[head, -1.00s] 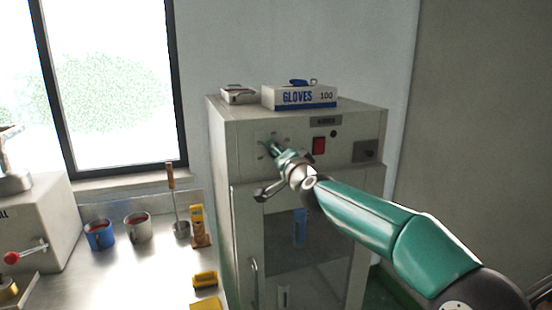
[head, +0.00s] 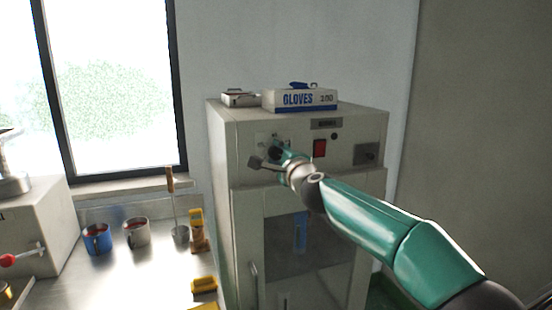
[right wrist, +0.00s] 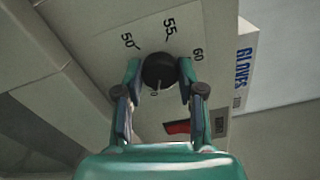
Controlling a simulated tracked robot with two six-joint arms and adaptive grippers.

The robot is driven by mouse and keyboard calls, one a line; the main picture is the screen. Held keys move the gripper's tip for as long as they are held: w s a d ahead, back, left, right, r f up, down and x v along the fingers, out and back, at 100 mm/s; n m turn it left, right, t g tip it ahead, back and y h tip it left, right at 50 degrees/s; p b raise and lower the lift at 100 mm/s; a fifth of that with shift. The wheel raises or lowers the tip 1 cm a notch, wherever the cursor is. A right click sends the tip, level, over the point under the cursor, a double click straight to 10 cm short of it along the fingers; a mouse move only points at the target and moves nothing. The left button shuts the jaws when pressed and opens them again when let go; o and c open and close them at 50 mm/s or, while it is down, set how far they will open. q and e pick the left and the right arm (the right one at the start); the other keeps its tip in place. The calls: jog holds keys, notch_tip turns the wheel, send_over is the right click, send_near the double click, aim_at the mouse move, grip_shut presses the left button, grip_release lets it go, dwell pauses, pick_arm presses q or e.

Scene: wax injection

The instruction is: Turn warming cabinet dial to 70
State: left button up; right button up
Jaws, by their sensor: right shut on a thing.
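The warming cabinet (head: 250,210) stands in the middle of the head view. Its black dial (head: 275,152) is at the upper left of the front panel, partly covered by my right gripper (head: 284,152). In the right wrist view the round dial (right wrist: 158,70) sits between the two fingertips of my right gripper (right wrist: 159,78), which is shut on it. The scale shows 50, 55 and 60 around the dial. A pale mark on the dial points toward the gripper's palm; a figure there is partly hidden, so I cannot read it. My left gripper is not in view.
A red switch (head: 320,148) sits right of the dial. A gloves box (head: 300,99) and a small box (head: 240,98) lie on the cabinet.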

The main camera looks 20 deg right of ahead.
jog(key=shift+f+m, duration=0.4)
jog(key=shift+m, duration=0.2)
jog(key=o, duration=1.1)
jog(key=shift+d+r, duration=0.1)
jog(key=shift+o, duration=0.2)
jog(key=shift+r, duration=0.15)
jog(key=shift+s, duration=0.1)
